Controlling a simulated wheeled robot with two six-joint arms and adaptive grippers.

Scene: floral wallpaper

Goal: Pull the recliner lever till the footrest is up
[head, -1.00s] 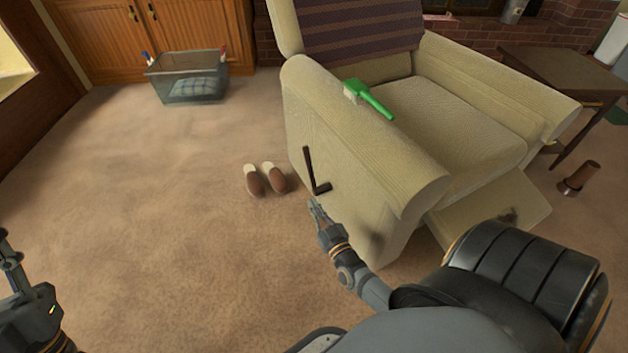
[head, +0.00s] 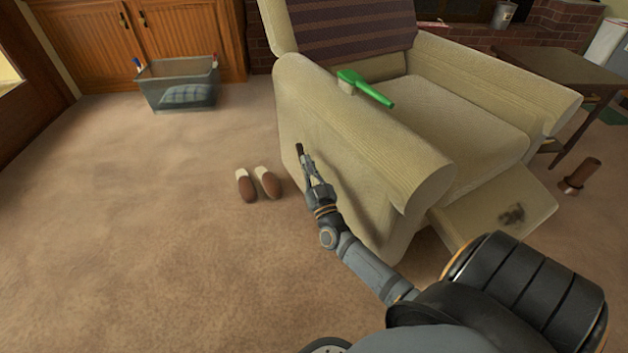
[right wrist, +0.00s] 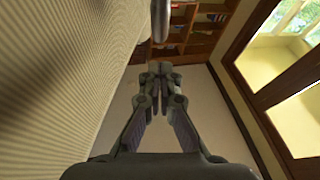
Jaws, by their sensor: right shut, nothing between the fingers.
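The beige recliner (head: 345,140) fills the middle of the head view. Its footrest (head: 475,225) slants out from the front, partly raised, with a dark smudge on it. The dark lever (head: 299,148) is on the chair's near side; only its upper end shows, the rest hidden behind my right gripper. My right gripper (head: 306,166) is shut and empty beside the lever. In the right wrist view its fingertips (right wrist: 160,72) are together, and a grey rod end (right wrist: 160,20), likely the lever, shows above them. Contact cannot be told. My left gripper is out of view.
A pair of slippers (head: 257,183) is on the carpet left of the chair. A bin (head: 180,85) stands by the cabinet, and a side table (head: 555,75) to the right.

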